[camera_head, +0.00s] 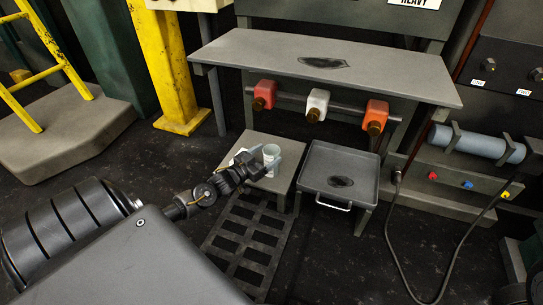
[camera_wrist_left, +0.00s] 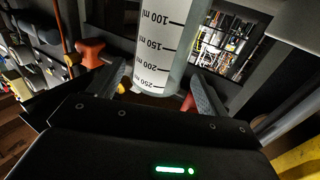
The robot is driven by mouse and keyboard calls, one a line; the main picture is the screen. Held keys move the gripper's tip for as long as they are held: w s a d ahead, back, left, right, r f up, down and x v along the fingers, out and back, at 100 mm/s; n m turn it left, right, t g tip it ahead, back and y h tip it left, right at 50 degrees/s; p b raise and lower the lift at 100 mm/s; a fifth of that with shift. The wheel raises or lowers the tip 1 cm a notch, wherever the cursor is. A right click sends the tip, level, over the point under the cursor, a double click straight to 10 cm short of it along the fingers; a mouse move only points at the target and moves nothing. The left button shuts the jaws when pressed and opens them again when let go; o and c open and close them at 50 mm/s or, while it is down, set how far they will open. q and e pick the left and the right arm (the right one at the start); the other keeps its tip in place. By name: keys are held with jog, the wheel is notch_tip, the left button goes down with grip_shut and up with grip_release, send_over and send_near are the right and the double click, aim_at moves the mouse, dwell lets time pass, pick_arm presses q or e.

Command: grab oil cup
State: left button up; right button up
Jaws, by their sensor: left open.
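The oil cup (camera_head: 271,153) is a pale, clear-looking cup on a small grey stand (camera_head: 288,172) in the head view. In the left wrist view the cup (camera_wrist_left: 155,45) shows large, with black volume marks up to 250 ml. My left gripper (camera_head: 258,169) is at the cup. In the left wrist view my left gripper (camera_wrist_left: 160,88) is open, with one finger on each side of the cup. I cannot tell whether either finger touches it. My right gripper is not in view.
A grey tray (camera_head: 350,200) with a dark stain stands to the right of the stand. Above hang a red (camera_head: 264,95), a white (camera_head: 317,105) and an orange (camera_head: 376,115) valve under a grey shelf (camera_head: 300,60). A dark grating (camera_head: 245,235) lies in front. A black cable (camera_head: 388,225) hangs at right.

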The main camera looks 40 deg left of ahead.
aim_at(276, 149)
pick_arm(q)
jog(key=w+b, duration=0.1)
jog(key=w, duration=0.1)
jog(key=w+b, duration=0.1)
jog(key=shift+w+d+f+b, duration=0.3)
jog(key=shift+d, duration=0.1)
jog(key=shift+w+r, duration=0.15)
jog(key=shift+w, duration=0.2)
jog(key=c, duration=1.3)
jog(key=shift+r, duration=0.15)
